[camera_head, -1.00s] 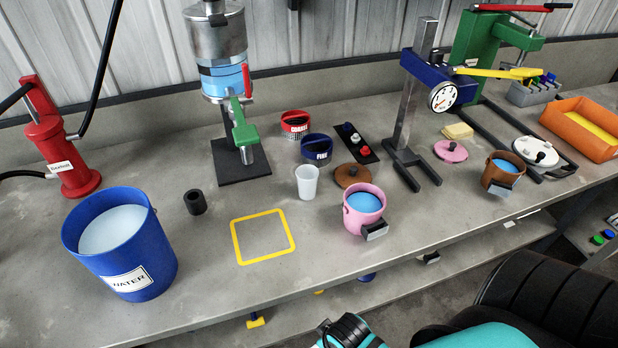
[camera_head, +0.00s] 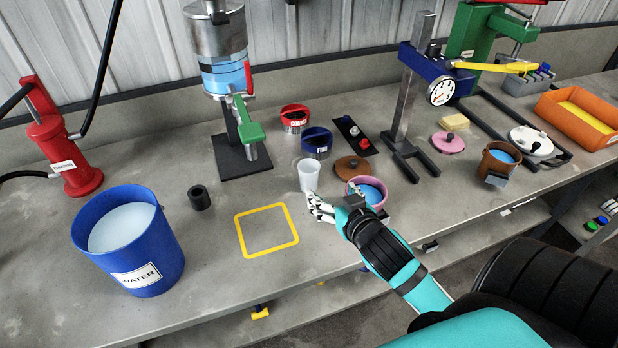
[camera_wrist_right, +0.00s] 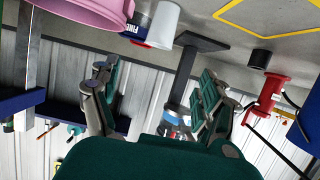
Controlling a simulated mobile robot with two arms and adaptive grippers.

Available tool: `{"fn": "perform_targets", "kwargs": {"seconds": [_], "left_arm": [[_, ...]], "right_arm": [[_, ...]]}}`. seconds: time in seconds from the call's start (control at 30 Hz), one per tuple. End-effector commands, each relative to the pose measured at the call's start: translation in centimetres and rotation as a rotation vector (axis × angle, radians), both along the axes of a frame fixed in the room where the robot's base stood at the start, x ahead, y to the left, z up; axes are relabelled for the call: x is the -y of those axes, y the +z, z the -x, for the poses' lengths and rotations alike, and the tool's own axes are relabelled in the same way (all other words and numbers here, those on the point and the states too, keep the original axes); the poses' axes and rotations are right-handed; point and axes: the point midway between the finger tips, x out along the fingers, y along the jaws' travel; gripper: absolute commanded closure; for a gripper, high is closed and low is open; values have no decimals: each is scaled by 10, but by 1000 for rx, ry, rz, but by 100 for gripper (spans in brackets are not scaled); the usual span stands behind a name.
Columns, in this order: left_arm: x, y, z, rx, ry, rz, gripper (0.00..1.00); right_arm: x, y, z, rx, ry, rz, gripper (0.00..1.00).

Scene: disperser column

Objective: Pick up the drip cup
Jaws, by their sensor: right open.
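In the right wrist view the white cup (camera_wrist_right: 163,25) shows at the top, upside down, beyond the fingertips. My right gripper (camera_head: 318,208) is just in front of the cup on its near side in the head view. Its fingers (camera_wrist_right: 155,78) are spread apart with nothing between them. Whether a finger touches the cup is hard to tell. My left gripper is in neither view.
The pink pot of blue liquid (camera_head: 367,187) is close to my right gripper and partly hidden by it. A brown lid (camera_head: 352,168) and a blue cup (camera_head: 317,141) are near the white cup. A yellow square outline (camera_head: 266,230) marks clear bench to the left.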

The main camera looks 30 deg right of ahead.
Motion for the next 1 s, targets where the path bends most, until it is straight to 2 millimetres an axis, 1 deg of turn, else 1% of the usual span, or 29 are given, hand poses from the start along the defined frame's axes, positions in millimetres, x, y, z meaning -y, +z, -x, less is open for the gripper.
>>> {"fn": "perform_targets", "kwargs": {"seconds": [0.07,0.17,0.4,0.5,0.6,0.83,1.0], "left_arm": [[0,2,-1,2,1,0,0],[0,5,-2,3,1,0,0],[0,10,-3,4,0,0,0],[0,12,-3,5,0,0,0],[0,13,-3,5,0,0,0],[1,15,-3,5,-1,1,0],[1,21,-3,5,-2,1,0]], "right_arm": [[4,3,-10,22,-1,0,21],[8,-2,-27,23,1,1,21],[20,-21,-76,20,0,1,21],[24,-28,-93,19,0,0,21],[26,-34,-105,19,0,-2,21],[30,-39,-118,17,0,0,21],[37,-49,-139,17,0,1,21]]}}
